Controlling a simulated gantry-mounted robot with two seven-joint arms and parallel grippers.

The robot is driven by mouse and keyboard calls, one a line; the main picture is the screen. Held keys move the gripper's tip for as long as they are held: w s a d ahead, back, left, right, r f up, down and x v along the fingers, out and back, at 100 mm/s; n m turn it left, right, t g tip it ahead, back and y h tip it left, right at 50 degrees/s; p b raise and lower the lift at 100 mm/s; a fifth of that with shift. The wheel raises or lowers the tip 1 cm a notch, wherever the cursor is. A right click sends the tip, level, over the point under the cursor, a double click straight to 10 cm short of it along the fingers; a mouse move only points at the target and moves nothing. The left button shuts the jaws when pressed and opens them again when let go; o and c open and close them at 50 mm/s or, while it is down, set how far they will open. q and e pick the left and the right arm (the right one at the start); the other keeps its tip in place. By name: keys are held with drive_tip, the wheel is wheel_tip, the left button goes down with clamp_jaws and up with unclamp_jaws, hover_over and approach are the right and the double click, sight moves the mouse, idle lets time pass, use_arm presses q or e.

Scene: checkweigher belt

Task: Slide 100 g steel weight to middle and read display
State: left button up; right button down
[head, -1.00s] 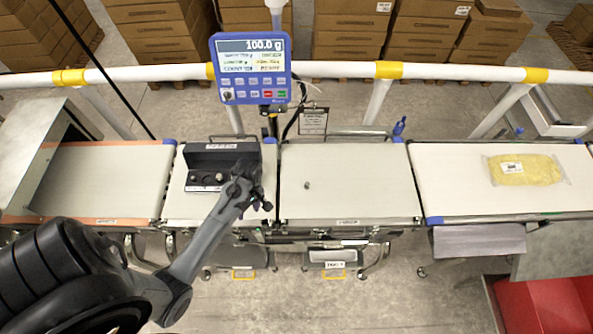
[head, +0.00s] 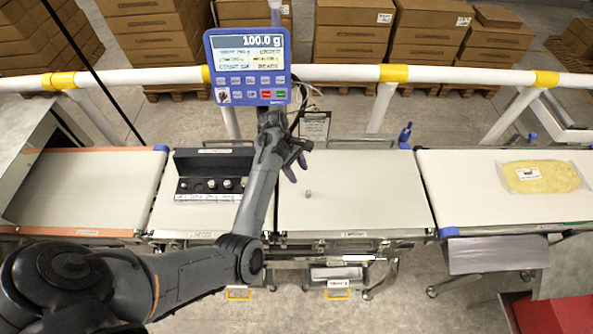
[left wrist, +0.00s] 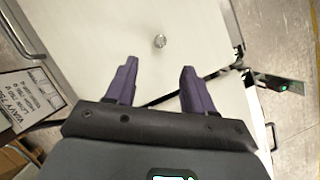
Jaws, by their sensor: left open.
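The small steel weight (head: 308,194) stands on the weighing belt (head: 370,205), left of its middle. It also shows in the left wrist view (left wrist: 160,41), ahead of the fingertips and apart from them. The display (head: 248,67) on its blue housing reads 100.0 g. My left gripper (head: 291,166) is open and empty, above the far left part of the weighing belt, behind the weight. Its two purple fingers (left wrist: 157,72) are spread apart in the left wrist view. My right gripper is not in view.
A black weight case (head: 213,175) with several weights stands on the belt to the left. A yellow bag (head: 541,177) lies on the right belt. A clipboard (head: 315,126) hangs behind the weighing belt. A white rail (head: 340,73) runs along the back.

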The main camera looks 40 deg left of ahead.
sight(307, 191)
use_arm(q)
drive_tip(key=shift+f, duration=0.15)
drive_tip(key=x, duration=1)
drive_tip(key=shift+d+f+b, duration=0.15)
drive_tip(key=shift+f+b, duration=0.1)
drive_tip(key=shift+b, duration=0.05)
clamp_jaws()
idle(0.3)
